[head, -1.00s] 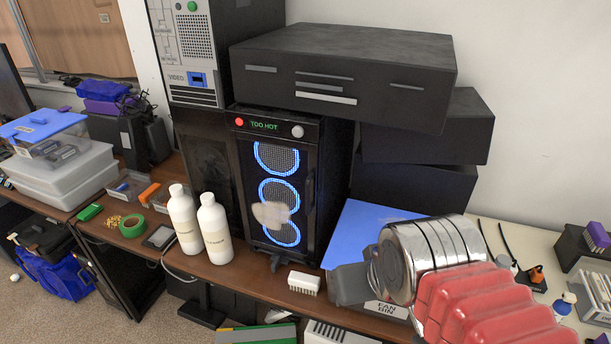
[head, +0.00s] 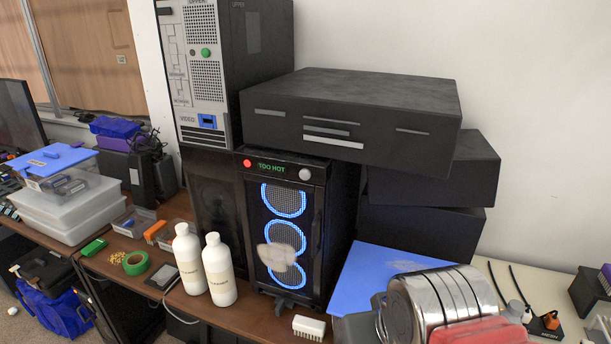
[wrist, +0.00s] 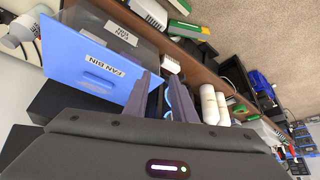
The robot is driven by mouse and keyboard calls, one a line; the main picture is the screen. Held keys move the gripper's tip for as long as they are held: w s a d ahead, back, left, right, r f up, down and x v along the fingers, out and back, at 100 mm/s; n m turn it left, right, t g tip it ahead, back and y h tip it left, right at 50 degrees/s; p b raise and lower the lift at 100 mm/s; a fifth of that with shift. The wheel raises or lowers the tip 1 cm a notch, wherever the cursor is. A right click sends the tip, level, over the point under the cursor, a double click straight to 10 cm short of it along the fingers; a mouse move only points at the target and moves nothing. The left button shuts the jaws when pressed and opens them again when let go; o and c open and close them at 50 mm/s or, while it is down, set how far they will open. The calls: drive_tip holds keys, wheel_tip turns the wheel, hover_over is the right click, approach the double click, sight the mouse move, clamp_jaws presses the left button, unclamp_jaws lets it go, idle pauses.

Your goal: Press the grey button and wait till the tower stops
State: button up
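The black tower (head: 283,230) stands on the brown desk in the head view, with three blue-lit fan rings behind its front and a green "TOO HOT" display (head: 272,168). The round grey button (head: 305,174) is at the top right of its front, right of the display. A red button (head: 247,163) is left of the display. A pale, blurry clump (head: 277,257) shows in front of the lower fans. My gripper (wrist: 168,76) is open and empty in the wrist view, its fingers apart. A blue glow shows between them. The grey button is not visible in that view.
Two white bottles (head: 220,270) stand left of the tower. Black boxes (head: 350,112) are stacked above and right of it. The blue lid (wrist: 88,65) marked "FAN BIN" lies near my gripper. A white brush-like block (head: 309,328) lies before the tower.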

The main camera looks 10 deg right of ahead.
clamp_jaws()
idle(1.4)
